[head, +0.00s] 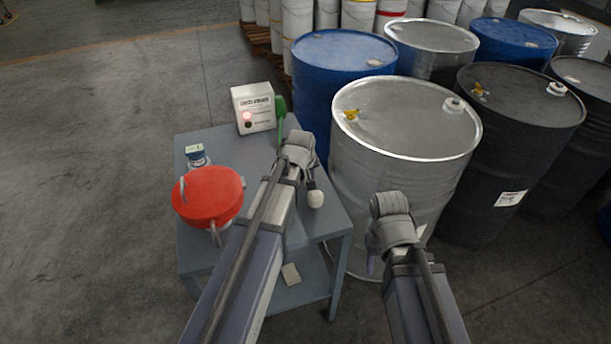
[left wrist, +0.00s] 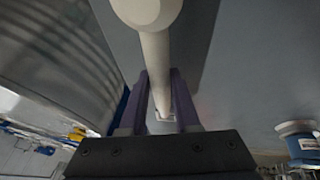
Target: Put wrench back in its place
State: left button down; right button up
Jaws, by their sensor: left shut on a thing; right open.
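My left gripper (left wrist: 161,80) is shut on a pale rod with a rounded end (left wrist: 155,45). In the head view its pale knob (head: 315,198) shows beside my left wrist, over the right part of the blue-grey table (head: 325,221). My left fingers are hidden there by my own wrist. I cannot tell from its shape whether the rod is the wrench. No other wrench shows clearly. My right gripper (head: 371,263) is open, right of the table and in front of the silver drum; only part of its fingers shows.
On the table are a red-lidded pot (head: 208,195), a small blue-capped bottle (head: 197,157), a white box with a red light (head: 253,108) and an upright green paddle-like thing (head: 281,110). A silver drum (head: 405,165) and a blue drum (head: 325,75) crowd the right. The left floor is clear.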

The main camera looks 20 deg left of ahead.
pick_arm(q)
jog(key=shift+f, duration=0.15)
jog(key=shift+f+b, duration=0.45)
jog(key=shift+b, duration=0.15)
jog(key=shift+f+b, duration=0.25)
jog(key=shift+b, duration=0.05)
dwell(0.8)
jog(key=shift+r, duration=0.25)
jog(key=shift+r+p, duration=0.65)
jog(key=shift+p, duration=0.25)
jog(key=shift+f, duration=0.15)
jog(key=shift+f+b, duration=0.5)
jog(key=shift+b, duration=0.1)
dwell(0.9)
